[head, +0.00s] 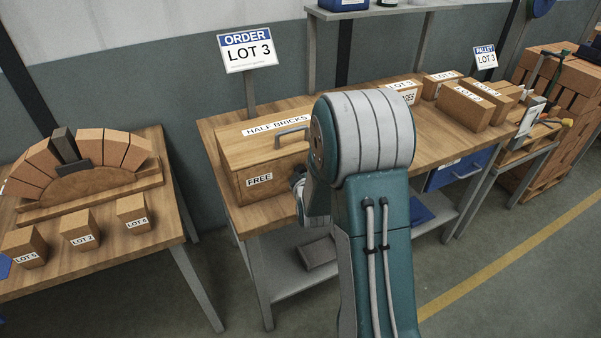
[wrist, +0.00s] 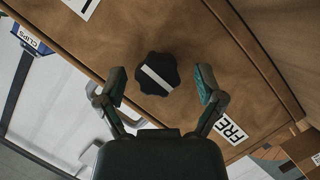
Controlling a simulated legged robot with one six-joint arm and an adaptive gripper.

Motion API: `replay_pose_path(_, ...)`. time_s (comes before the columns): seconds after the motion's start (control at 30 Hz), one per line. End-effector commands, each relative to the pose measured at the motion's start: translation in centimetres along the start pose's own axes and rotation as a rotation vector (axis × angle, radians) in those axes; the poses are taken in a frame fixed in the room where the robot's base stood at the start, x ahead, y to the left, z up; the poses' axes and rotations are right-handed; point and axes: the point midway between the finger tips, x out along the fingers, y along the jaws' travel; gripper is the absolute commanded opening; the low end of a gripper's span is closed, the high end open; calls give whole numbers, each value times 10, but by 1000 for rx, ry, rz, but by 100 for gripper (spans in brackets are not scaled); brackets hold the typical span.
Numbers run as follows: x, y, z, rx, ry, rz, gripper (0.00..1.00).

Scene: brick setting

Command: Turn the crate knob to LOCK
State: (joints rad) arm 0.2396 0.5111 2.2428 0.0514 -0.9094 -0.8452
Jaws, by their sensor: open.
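The wooden crate (head: 225,160), labelled HALF BRICKS, stands on the left end of the workbench. A FREE label (head: 259,180) is on its front, and part of it shows in the wrist view (wrist: 230,128). In the wrist view the dark lobed knob (wrist: 157,74) has a white stripe slanting from upper left to lower right, roughly along the line to the FREE label. My gripper (wrist: 160,84) is open, with one finger on each side of the knob and visible gaps between. In the head view my arm hides the knob and most of the gripper.
The crate has a grey handle (head: 293,133) on top. A second white label (wrist: 82,6) is cut off at the wrist view's top edge. An arch of bricks (head: 85,160) is on the left table. Boxes (head: 465,107) stand along the workbench to the right.

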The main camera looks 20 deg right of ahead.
Motion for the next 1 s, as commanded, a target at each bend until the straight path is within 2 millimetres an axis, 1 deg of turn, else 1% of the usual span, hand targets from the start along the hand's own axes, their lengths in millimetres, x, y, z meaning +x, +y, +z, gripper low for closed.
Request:
replay_pose_path(0.07, 3, 0, 0, 0, 0, 1, 87)
replay_pose_path(0.27, 3, 0, 0, 0, 0, 0, 87)
replay_pose_path(0.3, 3, 0, 0, 0, 0, 0, 82)
replay_pose_path(0.37, 3, 0, 0, 0, 0, 0, 55)
replay_pose_path(0.4, 3, 0, 0, 0, 0, 0, 38)
replay_pose_path(0.47, 3, 0, 0, 0, 0, 0, 11)
replay_pose_path(0.5, 4, 0, 0, 0, 0, 0, 4)
replay_pose_path(0.77, 4, -1, 0, 5, 0, -5, 5)
replay_pose_path(1.0, 4, 0, 0, 74, -1, -34, 5)
